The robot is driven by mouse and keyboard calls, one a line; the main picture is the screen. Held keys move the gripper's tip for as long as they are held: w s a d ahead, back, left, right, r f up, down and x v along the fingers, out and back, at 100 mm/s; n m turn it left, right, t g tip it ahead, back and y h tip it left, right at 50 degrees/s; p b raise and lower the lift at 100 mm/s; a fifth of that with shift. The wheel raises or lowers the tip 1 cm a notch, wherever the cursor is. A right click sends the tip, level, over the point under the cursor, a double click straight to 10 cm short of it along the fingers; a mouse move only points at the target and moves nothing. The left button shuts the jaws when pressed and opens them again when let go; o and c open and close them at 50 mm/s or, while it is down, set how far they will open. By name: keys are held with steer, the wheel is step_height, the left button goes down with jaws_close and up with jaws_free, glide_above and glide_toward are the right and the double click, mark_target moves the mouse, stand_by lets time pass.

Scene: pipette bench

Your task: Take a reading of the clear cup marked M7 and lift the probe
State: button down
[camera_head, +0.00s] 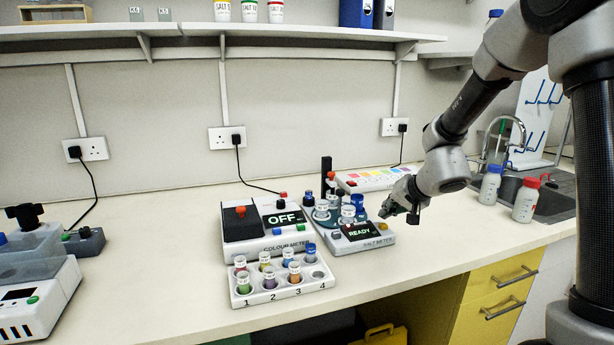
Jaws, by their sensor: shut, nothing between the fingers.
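The salt meter (372,241) stands on the bench right of centre, its display reading READY. A round dark green carousel (333,222) at its back left carries several small cups. A pale cup (348,213) stands at the front of them. The labels are too small to read, so I cannot tell which cup is M7. A black upright post (326,168) rises behind the cups, with a red knob (331,176) near it. The probe itself cannot be made out. My gripper (388,211) is shut and empty, just above the salt meter's right end.
The colour meter (258,248), reading OFF, stands left of the salt meter. A numbered rack (281,297) with several coloured vials sits in front. Blue-capped (490,185) and red-capped (525,202) bottles stand by the sink. The bench front at right is clear.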

steer(key=shift+f, duration=0.4)
steer(key=shift+f, duration=0.45)
stand_by(0.5)
steer(key=shift+r, duration=0.9)
step_height(320, 180, up, 6)
stand_by(0.4)
stand_by(0.4)
